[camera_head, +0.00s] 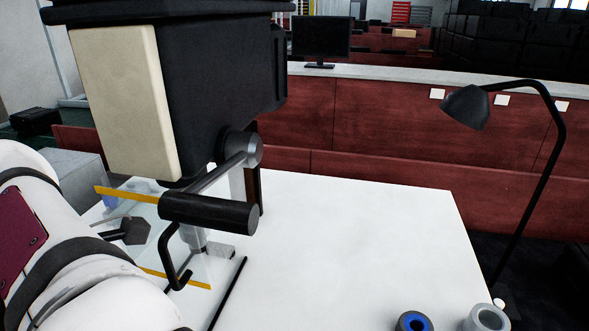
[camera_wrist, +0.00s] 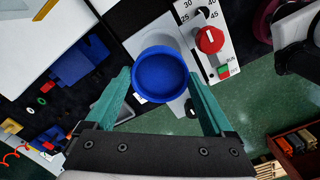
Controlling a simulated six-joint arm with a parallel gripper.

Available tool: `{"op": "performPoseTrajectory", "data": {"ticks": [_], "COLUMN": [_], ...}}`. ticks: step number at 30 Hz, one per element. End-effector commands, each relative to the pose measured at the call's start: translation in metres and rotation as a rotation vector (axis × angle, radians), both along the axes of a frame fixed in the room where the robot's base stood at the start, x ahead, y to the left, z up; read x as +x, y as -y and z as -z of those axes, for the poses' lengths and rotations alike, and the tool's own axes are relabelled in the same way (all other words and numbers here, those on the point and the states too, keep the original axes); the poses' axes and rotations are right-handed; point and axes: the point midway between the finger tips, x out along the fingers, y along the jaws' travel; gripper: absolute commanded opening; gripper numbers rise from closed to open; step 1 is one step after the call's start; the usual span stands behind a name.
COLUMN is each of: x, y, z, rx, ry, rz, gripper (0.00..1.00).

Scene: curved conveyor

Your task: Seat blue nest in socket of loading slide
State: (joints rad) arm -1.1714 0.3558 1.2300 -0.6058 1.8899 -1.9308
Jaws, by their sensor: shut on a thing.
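In the wrist view, the blue nest (camera_wrist: 160,74), a round shallow cup, sits between the two green fingers of my gripper (camera_wrist: 160,85). The fingers are shut on its sides, and its open face is toward the camera. Below it is a light grey surface (camera_wrist: 179,104), partly hidden by the nest. I cannot tell whether this is the loading slide, and no socket shows clearly. In the head view, the press machine (camera_head: 215,90) stands at the left of the white table. My gripper and the nest cannot be made out there.
A control panel with a red knob (camera_wrist: 209,39) is close to the nest's right. Clear guard panels with yellow edges (camera_head: 127,194) flank the press. A blue-centred ring (camera_head: 414,322) and a grey ring (camera_head: 486,318) lie at the table's front. The table's middle is clear.

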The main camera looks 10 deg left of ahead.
Motion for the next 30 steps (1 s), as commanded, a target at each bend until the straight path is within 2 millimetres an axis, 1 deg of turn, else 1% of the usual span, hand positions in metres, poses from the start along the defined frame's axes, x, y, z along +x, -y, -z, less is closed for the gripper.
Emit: {"op": "performPoseTrajectory", "data": {"ticks": [1, 3, 5, 9, 11, 13, 20, 30], "x": [0.0, 0.0, 0.0, 0.0, 0.0, 0.0, 0.0, -0.001], "y": [0.001, 0.001, 0.001, 0.001, 0.001, 0.001, 0.001, 0.001], "z": [0.012, 0.027, 0.037, 0.068, 0.076, 0.08, 0.081, 0.094], "rx": [-0.004, -0.003, -0.003, -0.003, -0.002, -0.001, 0.0, -0.004], "ry": [-0.002, -0.002, -0.001, -0.001, -0.001, -0.001, 0.0, -0.003], "rz": [0.0, 0.0, -0.001, -0.001, -0.001, -0.001, -0.001, 0.0], "gripper": [0.29, 0.29, 0.29, 0.29, 0.29, 0.29, 0.29, 0.29]}}
